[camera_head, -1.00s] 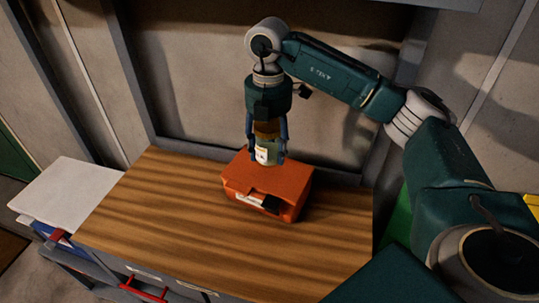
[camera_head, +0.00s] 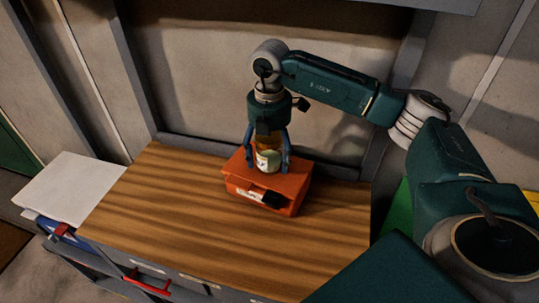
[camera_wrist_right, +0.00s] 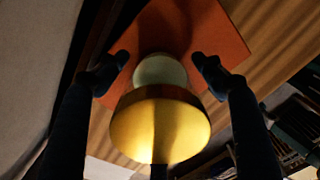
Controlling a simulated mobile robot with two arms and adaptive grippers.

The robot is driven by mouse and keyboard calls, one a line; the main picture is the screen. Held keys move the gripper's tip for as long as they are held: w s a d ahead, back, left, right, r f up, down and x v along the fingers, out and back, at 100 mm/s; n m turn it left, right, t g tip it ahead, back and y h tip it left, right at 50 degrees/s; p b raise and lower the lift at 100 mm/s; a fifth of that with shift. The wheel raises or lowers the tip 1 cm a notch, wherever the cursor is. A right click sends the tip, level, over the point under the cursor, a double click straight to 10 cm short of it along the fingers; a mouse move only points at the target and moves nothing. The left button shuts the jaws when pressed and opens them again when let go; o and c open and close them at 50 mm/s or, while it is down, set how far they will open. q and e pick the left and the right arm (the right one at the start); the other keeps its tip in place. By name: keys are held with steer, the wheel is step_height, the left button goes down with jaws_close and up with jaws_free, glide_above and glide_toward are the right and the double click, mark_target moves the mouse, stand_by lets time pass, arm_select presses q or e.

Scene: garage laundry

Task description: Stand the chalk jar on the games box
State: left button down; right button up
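The chalk jar (camera_head: 268,160), clear with a pale label and an orange-yellow lid, stands upright on top of the orange-red games box (camera_head: 240,183). The box lies on the wooden top near its back edge. My right gripper (camera_head: 269,167) points straight down around the jar with one finger on each side. In the right wrist view, the fingertips (camera_wrist_right: 162,68) are apart with gaps to the jar's pale body; the yellow lid (camera_wrist_right: 160,128) is nearest the camera, and the orange box top (camera_wrist_right: 225,35) lies beneath. My left gripper is not in view.
The striped wooden top (camera_head: 170,220) is bare left of and in front of the box. A white board or sheet (camera_head: 70,188) lies lower left. The wall (camera_head: 190,90) is close behind the box. Red drawer handles (camera_head: 147,283) show at the front.

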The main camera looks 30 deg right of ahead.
steer(key=shift+r, duration=0.1)
steer(key=shift+r, duration=0.25)
step_height(320, 180, up, 6)
steer(key=shift+a+r+b, duration=0.1)
steer(key=shift+b, duration=0.7)
steer(key=shift+r, duration=0.5)
